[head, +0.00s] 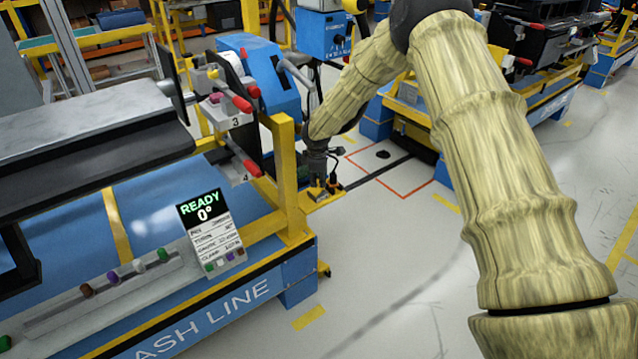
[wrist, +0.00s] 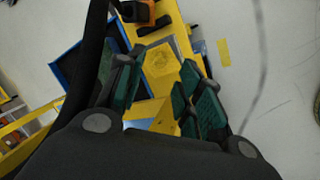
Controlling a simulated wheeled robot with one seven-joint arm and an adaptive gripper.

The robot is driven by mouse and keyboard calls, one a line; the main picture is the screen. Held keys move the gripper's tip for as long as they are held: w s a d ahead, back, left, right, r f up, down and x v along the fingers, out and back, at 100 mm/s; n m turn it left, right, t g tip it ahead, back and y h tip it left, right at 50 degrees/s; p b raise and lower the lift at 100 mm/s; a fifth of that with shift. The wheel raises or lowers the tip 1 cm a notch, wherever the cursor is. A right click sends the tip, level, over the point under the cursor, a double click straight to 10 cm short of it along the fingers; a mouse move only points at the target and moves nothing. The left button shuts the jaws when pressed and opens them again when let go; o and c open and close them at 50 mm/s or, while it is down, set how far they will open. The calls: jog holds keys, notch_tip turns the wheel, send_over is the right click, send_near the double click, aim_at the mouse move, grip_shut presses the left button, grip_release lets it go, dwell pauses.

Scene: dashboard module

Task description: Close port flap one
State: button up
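I cannot make out a flap marked one in either view. My gripper (head: 322,186) points down beside the right end of the blue and yellow dash line fixture (head: 292,215), low over the floor side. In the wrist view my gripper (wrist: 158,88) is open, with its green finger pads apart. A yellow plate (wrist: 160,58) with a faint round mark shows beyond and between the pads. I see nothing held, and I cannot tell whether the pads touch the plate.
Red-handled levers (head: 240,103) marked 3 and 4 stick out from the fixture's end. An orange and black part (wrist: 138,12) lies at the top of the wrist view. Grey floor (head: 400,290) is clear to the right.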

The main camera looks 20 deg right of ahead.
jog(key=shift+x, duration=2.25)
